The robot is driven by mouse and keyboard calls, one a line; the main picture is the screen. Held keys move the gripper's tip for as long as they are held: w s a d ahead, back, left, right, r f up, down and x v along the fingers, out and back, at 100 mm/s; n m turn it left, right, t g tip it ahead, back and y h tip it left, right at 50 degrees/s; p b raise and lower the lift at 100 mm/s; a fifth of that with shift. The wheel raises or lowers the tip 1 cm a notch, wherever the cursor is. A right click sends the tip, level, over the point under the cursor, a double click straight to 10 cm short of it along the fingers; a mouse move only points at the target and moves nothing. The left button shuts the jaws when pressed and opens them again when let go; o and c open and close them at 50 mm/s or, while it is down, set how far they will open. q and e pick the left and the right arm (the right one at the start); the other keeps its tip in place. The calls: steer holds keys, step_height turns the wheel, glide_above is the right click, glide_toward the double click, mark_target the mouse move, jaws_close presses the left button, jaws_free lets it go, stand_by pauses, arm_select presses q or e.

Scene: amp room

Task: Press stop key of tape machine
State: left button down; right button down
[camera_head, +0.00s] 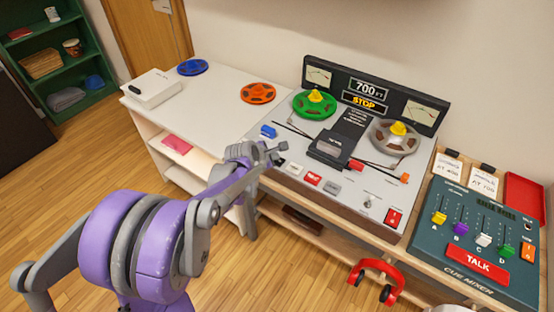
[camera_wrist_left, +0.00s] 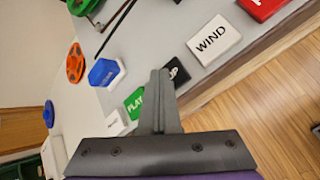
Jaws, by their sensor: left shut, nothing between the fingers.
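The tape machine (camera_head: 335,190) stands on the bench, with a green reel (camera_head: 315,104) and a grey reel (camera_head: 396,136) on top. My left gripper (camera_head: 278,153) is shut and empty over the left end of its key row. In the left wrist view, the shut fingers (camera_wrist_left: 160,78) lie between the green PLAY key (camera_wrist_left: 134,103) and a dark key (camera_wrist_left: 180,73) showing only a final "P", apparently the stop key, partly hidden by the fingers. I cannot tell whether they touch it. The white WIND key (camera_wrist_left: 213,40) is beside it. My right gripper is not in view.
A red key (camera_head: 313,178) and a grey key (camera_head: 332,187) continue the row. The cue mixer (camera_head: 470,245) is at right, red headphones (camera_head: 378,276) below. The display (camera_head: 364,102) reads STOP.

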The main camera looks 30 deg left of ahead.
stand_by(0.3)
arm_select(q)
steer(key=shift+r+p, duration=0.6)
steer(key=shift+r, duration=0.25)
steer(key=shift+r+p, duration=1.7)
steer(key=shift+r, duration=0.9)
steer(key=shift+f, duration=0.1)
stand_by(0.9)
